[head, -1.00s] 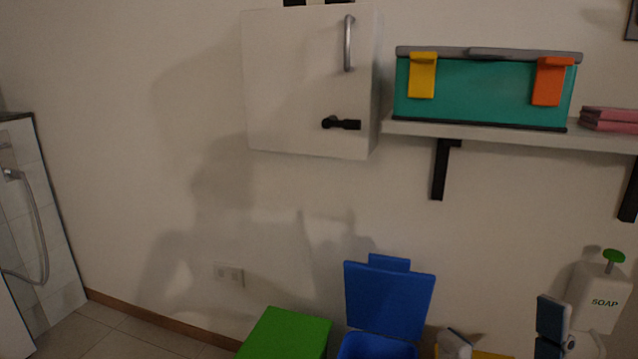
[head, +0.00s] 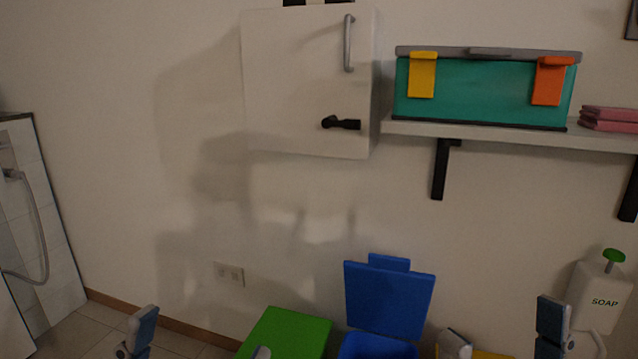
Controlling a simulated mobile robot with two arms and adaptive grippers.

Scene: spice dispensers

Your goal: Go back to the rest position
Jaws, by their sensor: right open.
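My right gripper (head: 505,335) is at the bottom right with its two grey-blue fingers wide apart and nothing seen between them. Its right finger is just left of the white soap dispenser (head: 601,300) with a green pump top. My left gripper (head: 200,341) is at the bottom left. Its two fingertips show well apart, one over the floor and one in front of the green box, with nothing seen between them. The lower parts of both grippers are cut off by the bottom edge.
A green box (head: 290,333) and a blue bin with its lid up (head: 388,300) stand between the grippers. A white wall cabinet (head: 305,85) is shut. A shelf (head: 500,133) holds a teal box (head: 480,95) and pink folded cloths (head: 608,118). A shower stands at the left.

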